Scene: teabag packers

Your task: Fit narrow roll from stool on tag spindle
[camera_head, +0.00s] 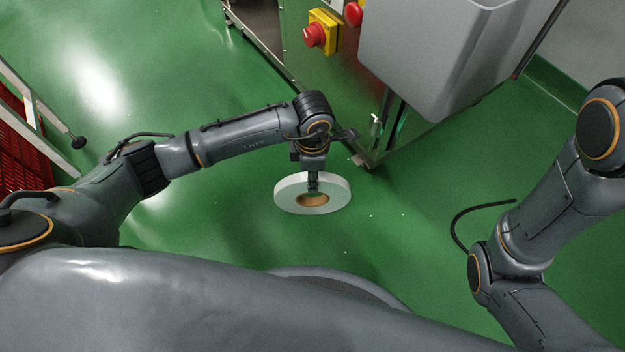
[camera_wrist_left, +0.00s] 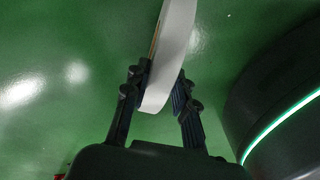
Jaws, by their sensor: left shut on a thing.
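A white narrow roll (camera_head: 288,197) with a brown core hangs in my left gripper (camera_head: 313,185) in the head view, above the green floor. The gripper's fingers grip the roll's ring near the core. In the left wrist view the roll (camera_wrist_left: 178,45) stands edge-on between the two fingers of my left gripper (camera_wrist_left: 160,98), which are shut on it. My right arm shows at the right of the head view, but its gripper is out of the picture. Neither the stool nor the tag spindle can be made out.
A steel machine frame stands at the top of the head view, with a grey bin-like housing (camera_head: 430,50) and a red stop button on a yellow box (camera_head: 321,33). A red crate (camera_head: 22,150) and a pale frame (camera_head: 35,115) stand at the left. The green floor between is open.

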